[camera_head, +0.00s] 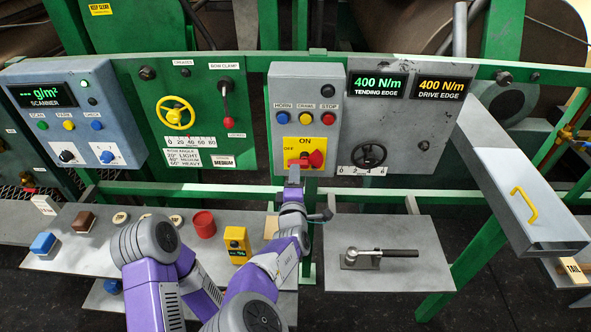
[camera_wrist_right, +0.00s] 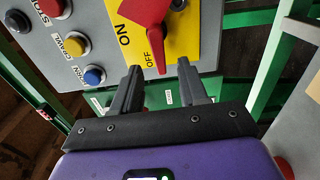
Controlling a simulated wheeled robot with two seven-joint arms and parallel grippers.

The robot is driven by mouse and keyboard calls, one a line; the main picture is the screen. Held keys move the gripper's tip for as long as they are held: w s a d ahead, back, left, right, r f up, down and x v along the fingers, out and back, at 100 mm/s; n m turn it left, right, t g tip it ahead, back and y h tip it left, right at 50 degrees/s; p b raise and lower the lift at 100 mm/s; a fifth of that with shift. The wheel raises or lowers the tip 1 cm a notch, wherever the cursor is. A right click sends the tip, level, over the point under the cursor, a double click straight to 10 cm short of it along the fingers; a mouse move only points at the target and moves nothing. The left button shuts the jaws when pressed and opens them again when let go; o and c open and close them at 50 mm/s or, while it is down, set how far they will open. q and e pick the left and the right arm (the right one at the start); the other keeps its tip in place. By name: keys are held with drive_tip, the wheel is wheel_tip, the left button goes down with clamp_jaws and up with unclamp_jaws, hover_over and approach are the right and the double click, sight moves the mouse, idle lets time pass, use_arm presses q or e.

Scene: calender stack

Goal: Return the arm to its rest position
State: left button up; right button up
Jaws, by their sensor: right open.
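My right gripper (camera_head: 293,176) is at the front of the grey switch box, just below its yellow ON/OFF plate (camera_head: 290,146). In the right wrist view my right gripper (camera_wrist_right: 159,66) has two dark fingers spread apart with nothing held between them. The red switch handle (camera_head: 316,158) on the plate is just past the fingertips; it also shows in the right wrist view (camera_wrist_right: 150,20). I cannot tell whether a finger touches it. My purple right arm reaches up from the bottom of the head view.
A grey shelf (camera_head: 233,272) under the arm holds a red cylinder (camera_head: 203,224), a yellow box (camera_head: 237,243) and a blue block (camera_head: 43,243). A lever (camera_head: 385,253) is on the right shelf. Green rails (camera_head: 430,196) run behind.

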drive_tip(key=shift+s, duration=0.7)
